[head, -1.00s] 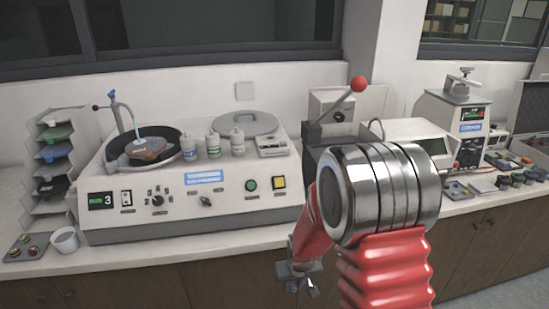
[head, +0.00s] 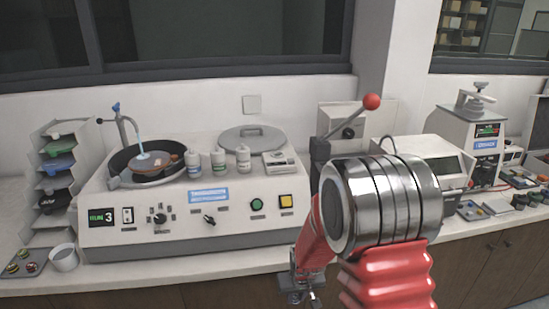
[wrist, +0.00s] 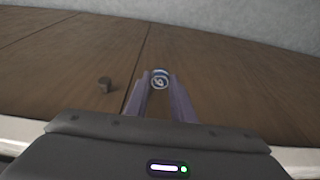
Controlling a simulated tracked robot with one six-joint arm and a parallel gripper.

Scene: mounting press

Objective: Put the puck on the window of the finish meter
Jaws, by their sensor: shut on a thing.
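In the wrist view, the puck (wrist: 160,80) is small and round, with a blue rim and a pale mark on its face. It sits between the fingertips of my gripper (wrist: 160,88), which is shut on it. In the head view my gripper (head: 304,294) hangs low before the cabinet front, below the worktop edge; the puck is hard to make out there. A small flat instrument (head: 281,162), perhaps the finish meter, lies on the right part of the polishing machine. Its window cannot be told apart at this size.
The polishing machine (head: 190,225) carries a wheel under running water, several bottles and a round lid (head: 250,140). A cup (head: 64,257) and a tray rack (head: 55,180) stand left. A red-knobbed lever (head: 371,102) rises behind my arm. The wrist view shows a cabinet knob (wrist: 105,84).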

